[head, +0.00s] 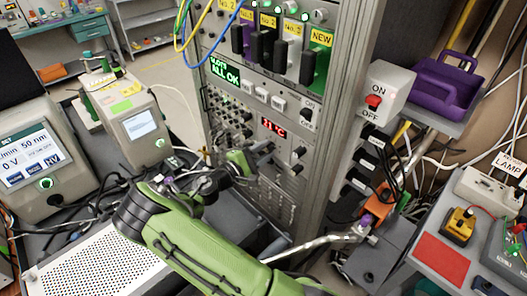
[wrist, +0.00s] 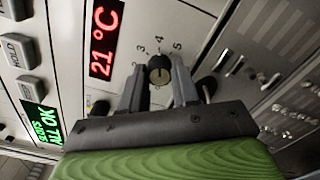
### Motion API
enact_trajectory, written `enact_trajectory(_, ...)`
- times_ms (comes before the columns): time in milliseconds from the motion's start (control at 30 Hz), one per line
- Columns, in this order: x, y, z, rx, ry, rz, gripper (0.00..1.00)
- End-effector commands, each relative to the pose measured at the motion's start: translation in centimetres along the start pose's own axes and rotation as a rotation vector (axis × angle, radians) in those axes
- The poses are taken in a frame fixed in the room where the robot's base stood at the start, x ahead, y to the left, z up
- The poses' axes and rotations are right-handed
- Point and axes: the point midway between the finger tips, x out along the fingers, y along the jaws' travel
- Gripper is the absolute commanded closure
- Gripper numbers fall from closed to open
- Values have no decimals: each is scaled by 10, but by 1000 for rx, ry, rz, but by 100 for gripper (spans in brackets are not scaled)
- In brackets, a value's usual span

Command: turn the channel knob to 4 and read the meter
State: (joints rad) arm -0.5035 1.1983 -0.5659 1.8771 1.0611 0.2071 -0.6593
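In the wrist view a round dark channel knob (wrist: 159,70) stands on the light panel, with the numerals 2, 3, 4 and 5 around it. It bears a small pale mark; I cannot tell which numeral this points to. My gripper (wrist: 158,78) has one finger on each side of the knob, and the fingers are apart with slight gaps seeming to show. In the head view my gripper (head: 262,158) is at the rack front, and the knob there is hard to make out. A red lit meter display (wrist: 104,38) reads 21 °C; it also shows in the head view (head: 272,128).
A green screen (head: 225,71) on the rack reads ALL OK. More dark knobs (head: 298,153) sit right of my gripper. An ON/OFF box (head: 385,90) is on the rack's right side. Instruments (head: 135,122) stand at left.

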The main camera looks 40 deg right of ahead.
Motion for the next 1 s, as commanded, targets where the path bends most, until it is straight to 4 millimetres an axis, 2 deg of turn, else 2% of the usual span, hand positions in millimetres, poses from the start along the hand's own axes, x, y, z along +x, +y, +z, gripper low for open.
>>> enact_trajectory(33, 0, 0, 0, -1, 1, -1, 62)
enact_trajectory(133, 0, 0, 0, -1, 0, 0, 46)
enact_trajectory(467, -5, 0, -1, -1, 3, 1, 45)
enact_trajectory(567, -22, 0, -2, 0, 6, 3, 45)
enact_trajectory(900, -117, 0, -2, 0, 7, 3, 45)
enact_trajectory(1000, -138, 0, -1, 0, 4, 2, 45)
